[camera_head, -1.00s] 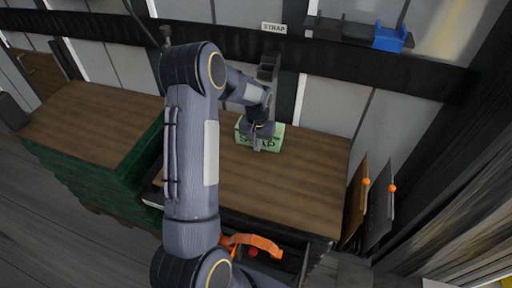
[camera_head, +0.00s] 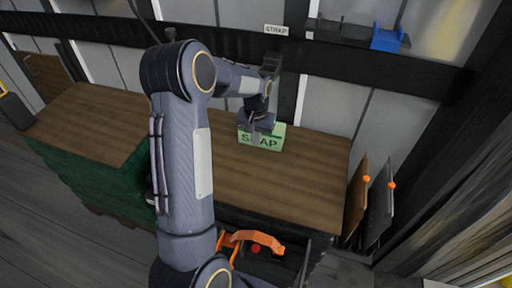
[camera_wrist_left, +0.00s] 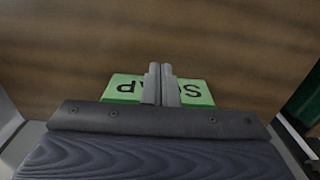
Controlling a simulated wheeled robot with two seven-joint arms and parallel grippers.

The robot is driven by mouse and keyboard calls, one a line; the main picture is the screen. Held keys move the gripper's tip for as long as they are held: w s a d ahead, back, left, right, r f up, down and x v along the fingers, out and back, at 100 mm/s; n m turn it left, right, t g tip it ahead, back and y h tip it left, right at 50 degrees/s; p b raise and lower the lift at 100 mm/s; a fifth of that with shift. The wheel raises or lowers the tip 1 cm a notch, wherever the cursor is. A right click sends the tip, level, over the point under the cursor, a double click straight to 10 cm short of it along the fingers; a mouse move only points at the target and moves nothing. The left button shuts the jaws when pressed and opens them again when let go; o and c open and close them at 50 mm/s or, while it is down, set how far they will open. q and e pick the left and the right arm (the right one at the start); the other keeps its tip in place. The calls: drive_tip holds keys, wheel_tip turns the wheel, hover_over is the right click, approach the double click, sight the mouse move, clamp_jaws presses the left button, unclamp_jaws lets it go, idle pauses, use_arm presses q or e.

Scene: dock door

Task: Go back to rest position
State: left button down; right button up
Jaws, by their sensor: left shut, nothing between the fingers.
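My left arm reaches in over the wooden bench top (camera_head: 290,185). My left gripper (camera_head: 256,142) points down in front of a green block (camera_head: 272,138) with partly hidden dark lettering, "S" and "AP" showing, which lies on the bench near the wall. In the left wrist view the fingers (camera_wrist_left: 161,72) are shut together with nothing between them. The gap between fingertips and block is hard to judge. My right gripper is not in view.
Orange-handled item (camera_head: 255,240) sits below the bench's front edge, partly behind my arm. Panels with orange knobs (camera_head: 367,179) lean at the bench's right. A wall shelf (camera_head: 340,31) holds a blue bin (camera_head: 387,40). The bench's right half is clear.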

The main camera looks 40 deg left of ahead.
use_arm(q)
drive_tip(key=shift+r, duration=1.95)
drive_tip(key=s+d+r+t+h+p, duration=0.25)
drive_tip(key=s+d+r, duration=0.65)
drive_tip(key=s+r, duration=0.45)
drive_tip(key=s+d+m+t, duration=0.1)
drive_tip(key=s+d, duration=0.3)
drive_tip(key=s, duration=0.2)
drive_tip(key=s+d+m+t+h+p, duration=0.1)
drive_tip(key=s+d+t, duration=0.1)
drive_tip(key=s, duration=0.4)
drive_tip(key=shift+d, duration=0.9)
